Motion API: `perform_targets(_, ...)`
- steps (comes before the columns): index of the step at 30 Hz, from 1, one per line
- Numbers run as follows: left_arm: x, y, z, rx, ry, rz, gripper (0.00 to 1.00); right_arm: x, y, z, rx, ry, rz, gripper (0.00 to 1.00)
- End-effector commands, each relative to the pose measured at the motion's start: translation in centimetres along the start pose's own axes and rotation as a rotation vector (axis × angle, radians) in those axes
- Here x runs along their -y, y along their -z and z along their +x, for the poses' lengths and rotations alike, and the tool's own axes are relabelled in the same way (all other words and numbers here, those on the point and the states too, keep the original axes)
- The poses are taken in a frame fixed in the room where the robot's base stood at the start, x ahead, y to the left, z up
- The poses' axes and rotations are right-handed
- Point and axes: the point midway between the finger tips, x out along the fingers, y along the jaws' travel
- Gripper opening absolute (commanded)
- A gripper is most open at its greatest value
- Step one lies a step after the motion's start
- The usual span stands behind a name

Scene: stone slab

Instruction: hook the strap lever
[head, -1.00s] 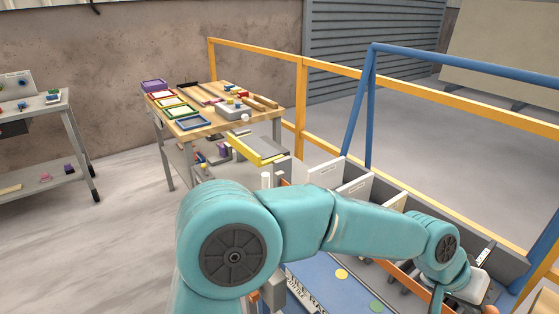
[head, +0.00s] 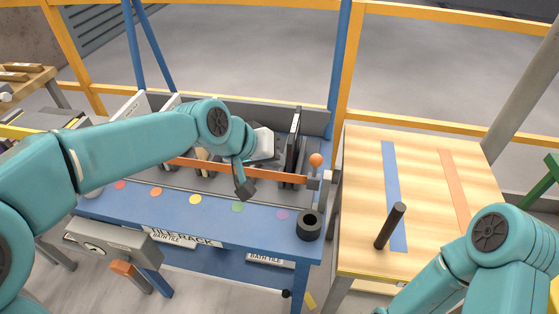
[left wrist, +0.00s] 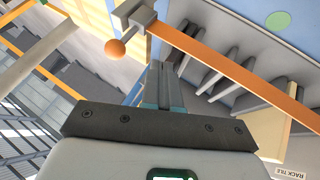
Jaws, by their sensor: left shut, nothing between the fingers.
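The strap lever (head: 315,168) stands at the right end of the blue tile rack (head: 180,215), with an orange ball on top. An orange strap (head: 240,170) runs across the rack from this end. In the left wrist view the lever's ball (left wrist: 116,47) and the strap (left wrist: 230,68) lie past my fingers. My left gripper (left wrist: 160,70) is shut and empty. Its tips appear just beside the lever bracket and strap; contact cannot be told. In the head view its white body sits over the rack slots, left of the lever, and its fingertips are hard to make out. My right gripper is out of view.
A black cup (head: 309,224) sits at the rack's right front corner. A wooden table (head: 360,180) on the right holds a dark upright peg (head: 390,226). Dividers and panels (head: 296,140) stand in the rack. A yellow rail (head: 420,125) runs behind.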

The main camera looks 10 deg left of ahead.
Motion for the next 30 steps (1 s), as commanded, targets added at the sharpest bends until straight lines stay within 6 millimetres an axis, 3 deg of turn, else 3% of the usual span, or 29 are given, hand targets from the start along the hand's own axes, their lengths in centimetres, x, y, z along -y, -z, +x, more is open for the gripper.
perform_targets(6,-0.3,0.1,-4.1,-0.002,0.0,0.002,0.0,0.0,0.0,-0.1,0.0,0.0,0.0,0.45)
perform_targets(12,-0.3,0.0,-6.7,0.0,0.0,0.002,0.0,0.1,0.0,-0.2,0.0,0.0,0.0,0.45)
perform_targets(30,-0.1,0.0,-7.6,0.002,0.0,0.001,0.0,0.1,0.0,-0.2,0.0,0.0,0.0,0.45)
